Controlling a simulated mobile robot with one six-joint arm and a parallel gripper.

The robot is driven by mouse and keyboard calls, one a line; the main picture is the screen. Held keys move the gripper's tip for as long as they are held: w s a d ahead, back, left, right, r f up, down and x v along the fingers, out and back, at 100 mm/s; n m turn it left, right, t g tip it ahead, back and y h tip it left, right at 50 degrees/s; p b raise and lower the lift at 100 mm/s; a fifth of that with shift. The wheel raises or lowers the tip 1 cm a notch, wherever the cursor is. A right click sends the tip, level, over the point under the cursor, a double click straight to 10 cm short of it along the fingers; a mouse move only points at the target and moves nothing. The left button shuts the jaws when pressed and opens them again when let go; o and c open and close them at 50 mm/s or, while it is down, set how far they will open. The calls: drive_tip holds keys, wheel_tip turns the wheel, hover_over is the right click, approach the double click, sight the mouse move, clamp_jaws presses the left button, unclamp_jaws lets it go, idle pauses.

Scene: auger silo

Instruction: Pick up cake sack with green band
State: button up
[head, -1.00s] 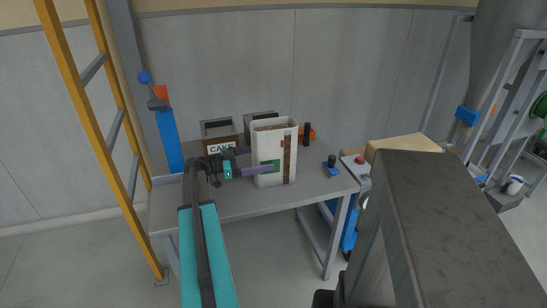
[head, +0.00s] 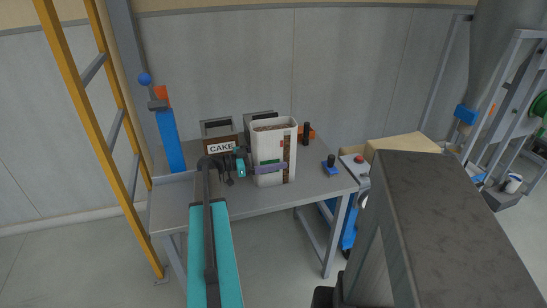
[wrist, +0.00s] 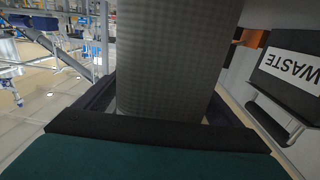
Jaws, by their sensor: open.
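The cake sack (head: 275,140) is a tall white open-topped sack with a green band and a brown strip. It stands upright on the grey bench, and brown contents show at its top. My gripper (head: 268,163) is level with the sack's lower half, coming from the left. One purple finger crosses the front of the sack just under the green patch; the other finger is hidden behind it. In the wrist view the sack's woven side (wrist: 170,60) looks grey and fills the space between my open dark fingers. I cannot tell whether they touch it.
A bin labelled CAKE (head: 221,147) stands behind my gripper, and a WASTE bin (wrist: 293,68) shows in the wrist view. A blue lever post (head: 168,138) is at the bench's left. A small blue-based knob (head: 331,167) sits right of the sack. The bench front is clear.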

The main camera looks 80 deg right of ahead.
sight(273, 149)
drive_tip(key=c, duration=2.1)
drive_tip(key=shift+r, duration=0.15)
drive_tip(key=shift+c, duration=0.3)
drive_tip(key=shift+r, duration=0.1)
drive_tip(key=shift+r+b, duration=0.3)
drive_tip(key=shift+r, duration=0.95)
drive_tip(key=s+a+r+b, duration=0.1)
drive_tip(key=a+r+b, duration=0.1)
drive_tip(key=a, duration=1.4)
drive_tip(key=shift+s+r, duration=0.15)
drive_tip(key=shift+s, duration=0.1)
